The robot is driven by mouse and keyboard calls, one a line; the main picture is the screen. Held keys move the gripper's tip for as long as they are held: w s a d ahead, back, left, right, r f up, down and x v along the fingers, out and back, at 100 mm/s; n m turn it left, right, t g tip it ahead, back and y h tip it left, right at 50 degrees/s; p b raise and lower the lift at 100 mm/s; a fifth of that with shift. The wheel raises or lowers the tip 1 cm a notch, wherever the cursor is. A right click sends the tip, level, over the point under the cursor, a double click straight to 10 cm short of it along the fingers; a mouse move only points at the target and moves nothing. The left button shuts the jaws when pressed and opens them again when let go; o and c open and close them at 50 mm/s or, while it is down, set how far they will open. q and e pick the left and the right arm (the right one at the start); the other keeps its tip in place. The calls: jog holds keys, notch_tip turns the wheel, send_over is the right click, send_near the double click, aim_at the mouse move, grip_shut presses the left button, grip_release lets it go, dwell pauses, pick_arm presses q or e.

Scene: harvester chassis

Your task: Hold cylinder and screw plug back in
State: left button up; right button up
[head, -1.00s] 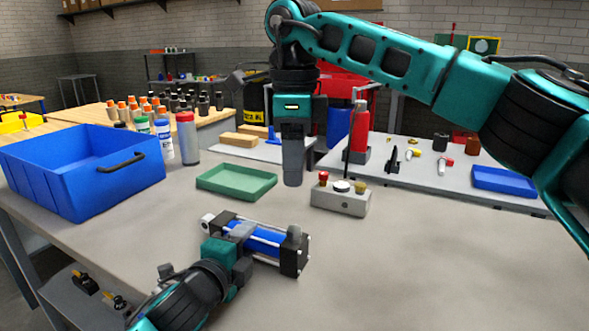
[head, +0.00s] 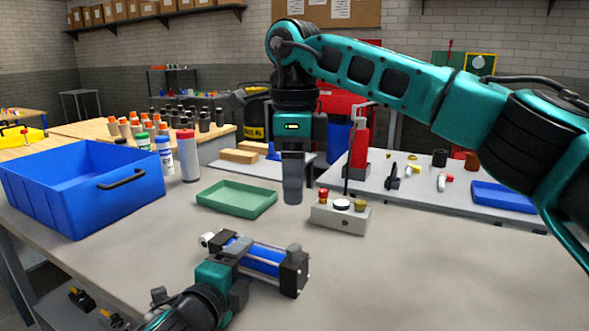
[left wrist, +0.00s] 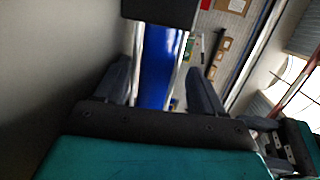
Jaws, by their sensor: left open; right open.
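The cylinder (head: 262,262) has a blue barrel, silver rods and black end blocks. It lies on the table at the lower middle of the head view. A round white fitting (head: 206,239) shows at its far left end. My left gripper (head: 240,272) is at the barrel. In the left wrist view its two fingers (left wrist: 158,85) stand apart on either side of the blue barrel (left wrist: 158,65). My right gripper (head: 292,200) points down between the green tray and the grey control box; its jaws are open, though hard to see. I cannot make out a loose plug.
A green tray (head: 236,211) and a grey box (head: 330,219) with red, white and gold knobs stand behind the cylinder. A blue bin (head: 45,205) stands at the left. Bottles (head: 188,160) stand behind it. The right front of the table is clear.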

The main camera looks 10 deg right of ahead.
pick_arm(q)
jog(key=p+v, duration=0.1)
jog(key=v, duration=1)
jog(key=shift+s+a, duration=0.15)
jog(key=shift+s, duration=0.2)
jog(key=shift+r+p, duration=0.15)
jog(key=shift+p, duration=0.2)
